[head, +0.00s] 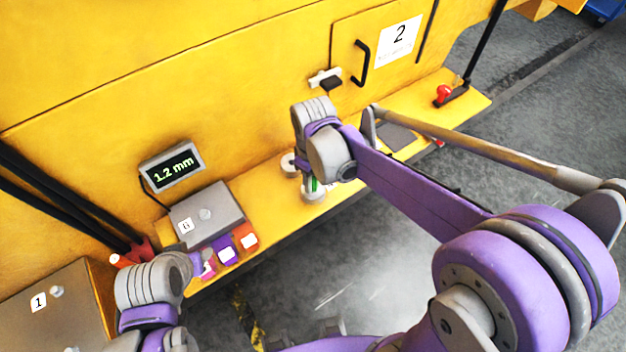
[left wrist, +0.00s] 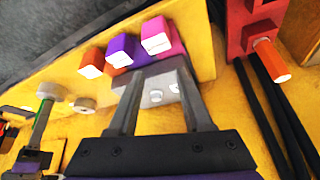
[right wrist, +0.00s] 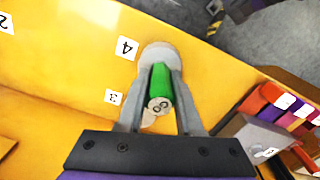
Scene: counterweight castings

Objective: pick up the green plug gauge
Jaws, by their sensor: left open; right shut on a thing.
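The green plug gauge (right wrist: 161,84) stands between the fingers of my right gripper (right wrist: 161,74) in the right wrist view, its grey numbered end towards the camera. My right gripper is shut on it. A pale round base (right wrist: 152,52) lies behind the gauge, beside the label 4; I cannot tell whether they touch. In the head view a bit of the green gauge (head: 314,184) shows below my right wrist. It also shows at the left of the left wrist view (left wrist: 41,121). My left gripper (left wrist: 157,72) is open and empty, over the grey box with the coloured blocks.
Another pale round base (head: 289,162) is beside the gauge's spot on the yellow ledge (head: 262,188). The grey box (head: 205,213), orange, purple and pink blocks, and a 1.2 mm display (head: 173,165) are further left. A red-knobbed lever (head: 443,93) stands at right.

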